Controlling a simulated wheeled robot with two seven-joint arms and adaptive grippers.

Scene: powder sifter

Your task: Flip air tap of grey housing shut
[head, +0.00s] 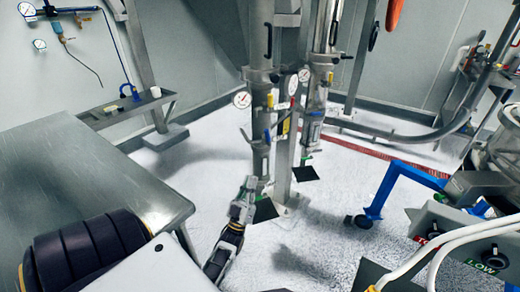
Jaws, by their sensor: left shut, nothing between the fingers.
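My left gripper (247,186) reaches up from the bottom centre. It is shut and empty, at the lower end of the left grey tubular housing (261,158). I cannot tell whether it touches it. This housing has a round gauge (242,99), a small yellow tap handle (270,100) and small levers lower down. A second grey housing (314,100) stands to its right with its own gauge (304,75) and a yellow part. Which small lever is the air tap, and how it is turned, is too small to tell. My right gripper is not in view.
A steel table (80,180) fills the left side, with a wall shelf (128,106) behind it. A blue wheeled frame (380,190) and a grey control box (460,230) with knobs and white cables stand at right. The pale floor between is mostly clear.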

